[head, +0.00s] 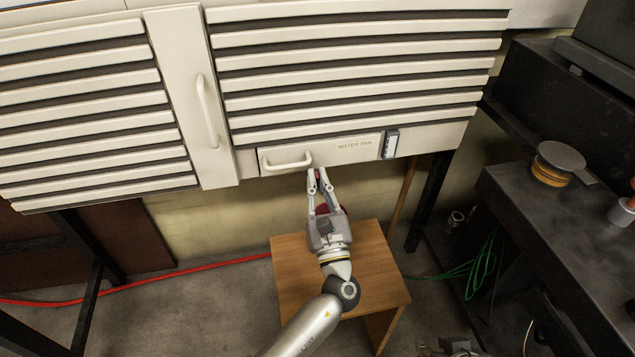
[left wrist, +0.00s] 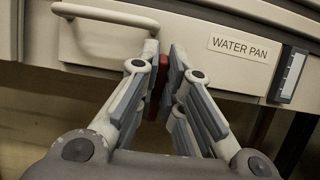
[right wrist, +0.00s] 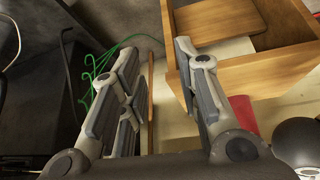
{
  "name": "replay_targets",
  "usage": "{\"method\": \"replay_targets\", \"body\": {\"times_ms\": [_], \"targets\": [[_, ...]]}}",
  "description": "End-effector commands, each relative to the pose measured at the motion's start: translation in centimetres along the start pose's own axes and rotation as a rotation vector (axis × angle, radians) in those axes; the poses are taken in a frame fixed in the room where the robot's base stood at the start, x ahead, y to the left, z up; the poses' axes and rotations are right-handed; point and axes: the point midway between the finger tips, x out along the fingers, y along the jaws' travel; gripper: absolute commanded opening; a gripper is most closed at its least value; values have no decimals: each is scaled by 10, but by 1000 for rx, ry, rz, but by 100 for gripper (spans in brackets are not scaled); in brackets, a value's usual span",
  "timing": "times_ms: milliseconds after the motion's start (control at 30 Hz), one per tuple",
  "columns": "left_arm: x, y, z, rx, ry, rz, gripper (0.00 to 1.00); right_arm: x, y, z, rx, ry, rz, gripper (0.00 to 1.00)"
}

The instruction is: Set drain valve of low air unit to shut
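The low unit's cream front carries a WATER PAN panel (head: 345,150) with a handle, which also shows in the left wrist view (left wrist: 240,48). My left gripper (head: 317,173) is at the panel's lower edge, just right of the handle (head: 286,160). Its fingers are close together with a narrow gap. A red part (left wrist: 162,88), possibly the drain valve's handle, shows between and behind the fingers in the left wrist view. The fingers hide most of it; I cannot tell whether they grip it. My right gripper (right wrist: 157,55) is open and empty, away from the unit.
A wooden stool (head: 384,272) stands below my left gripper. A dark bench (head: 560,215) is at the right, with a green cable (head: 478,268) on the floor beside it. A red hose (head: 165,280) runs along the floor at the left. Black legs (head: 428,200) support the unit.

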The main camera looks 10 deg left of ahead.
Motion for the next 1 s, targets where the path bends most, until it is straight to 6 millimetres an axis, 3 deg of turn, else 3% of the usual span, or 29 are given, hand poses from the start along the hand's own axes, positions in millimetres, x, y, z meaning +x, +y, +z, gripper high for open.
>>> {"method": "replay_targets", "body": {"times_ms": [200, 600, 900, 933, 1000], "targets": [[1, 0, 3, 0, 12, -1, 0, -5, 0, -2, 0, -4, -1, 30], [7, 0, 3, 0, 121, 0, 0, 2, 3, 40, 5, -212, 3, 30], [6, 0, 1, 0, 123, 1, 0, 3, 4, 42, 6, -217, 5, 30], [6, 0, 1, 0, 123, 1, 11, 3, 4, 42, 6, -216, 5, 30], [6, 0, 1, 0, 123, 1, 20, 3, 4, 41, 6, -216, 5, 30]]}}
